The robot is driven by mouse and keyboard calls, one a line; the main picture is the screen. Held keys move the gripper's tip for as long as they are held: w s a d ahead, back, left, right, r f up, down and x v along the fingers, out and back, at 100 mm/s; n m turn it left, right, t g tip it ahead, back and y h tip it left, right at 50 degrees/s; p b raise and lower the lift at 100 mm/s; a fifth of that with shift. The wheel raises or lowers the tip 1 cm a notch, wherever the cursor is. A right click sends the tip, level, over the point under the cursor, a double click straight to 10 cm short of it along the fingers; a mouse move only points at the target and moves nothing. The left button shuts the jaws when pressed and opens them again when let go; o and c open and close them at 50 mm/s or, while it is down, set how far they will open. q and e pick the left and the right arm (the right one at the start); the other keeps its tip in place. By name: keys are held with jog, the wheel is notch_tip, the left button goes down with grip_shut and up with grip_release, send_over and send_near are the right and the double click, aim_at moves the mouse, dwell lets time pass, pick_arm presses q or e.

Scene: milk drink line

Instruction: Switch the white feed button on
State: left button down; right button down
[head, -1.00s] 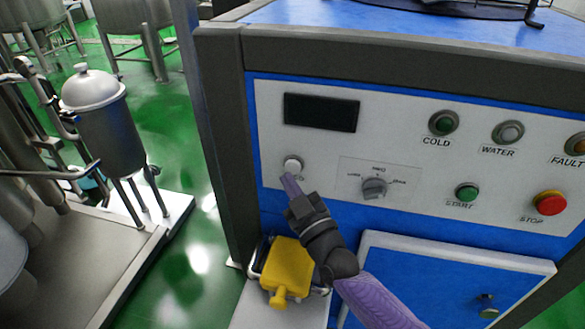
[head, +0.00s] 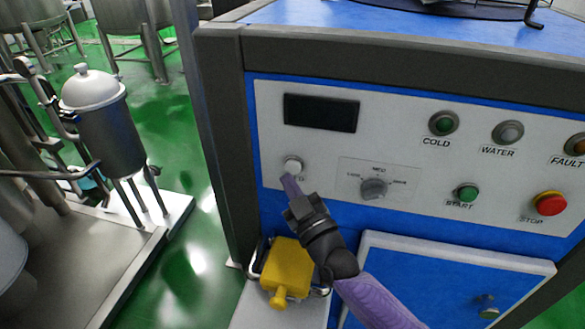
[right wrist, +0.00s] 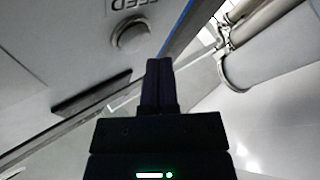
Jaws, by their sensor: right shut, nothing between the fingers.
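The white feed button (head: 292,166) is a round knob in a grey ring at the left of the control panel (head: 400,112). My right gripper (head: 291,184) is shut and empty, its fingertips just below the button in the head view. I cannot tell whether they touch it. In the right wrist view the button (right wrist: 132,36) shows beneath the upside-down word FEED, and the shut fingers (right wrist: 158,66) point up just beside it, with a visible gap in the picture. My left gripper is not in view.
The panel also holds a dark display (head: 321,112), a rotary selector (head: 374,188), a green START button (head: 466,193) and a red STOP button (head: 549,203). A yellow box-shaped part (head: 286,266) sits below the panel, near my right arm.

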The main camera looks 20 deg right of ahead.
dwell(0.5)
jog(key=shift+w+d, duration=0.25)
jog(key=shift+w, duration=0.15)
